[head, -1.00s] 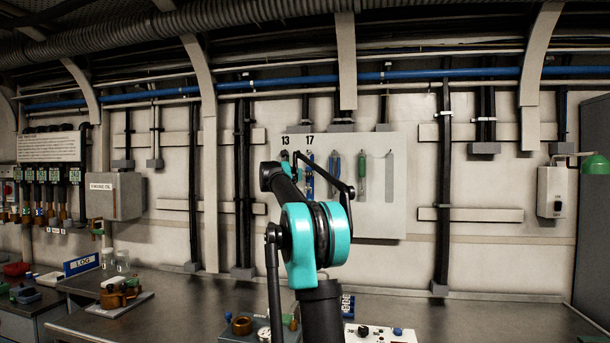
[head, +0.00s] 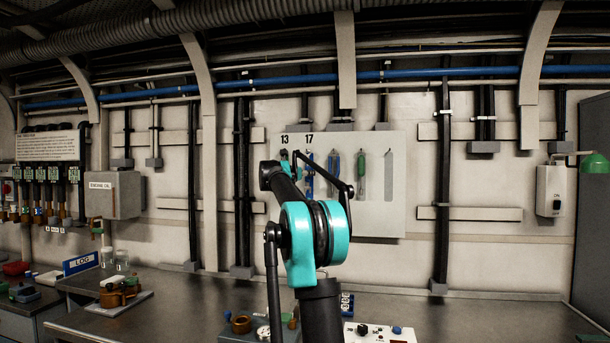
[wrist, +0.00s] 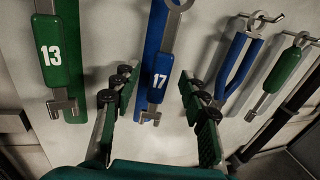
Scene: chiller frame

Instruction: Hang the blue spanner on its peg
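The blue spanner (wrist: 160,62), marked 17, hangs upright against the board in the wrist view. Its ring end is cut by the top edge, and the peg is out of sight there. A blue painted strip shows behind it. My gripper (wrist: 158,98) is open, with a finger on each side of the spanner's lower end and a gap on both sides. In the head view the blue spanner (head: 309,178) shows below the number 17, partly behind my arm. My gripper is mostly hidden there.
A green spanner (wrist: 60,60), marked 13, hangs left of the blue one. Blue-handled pliers (wrist: 238,62) and a green-handled tool (wrist: 288,66) hang on pegs to the right. The light board (head: 395,220) has an empty grey outline at right. The bench below holds a white panel (head: 380,334).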

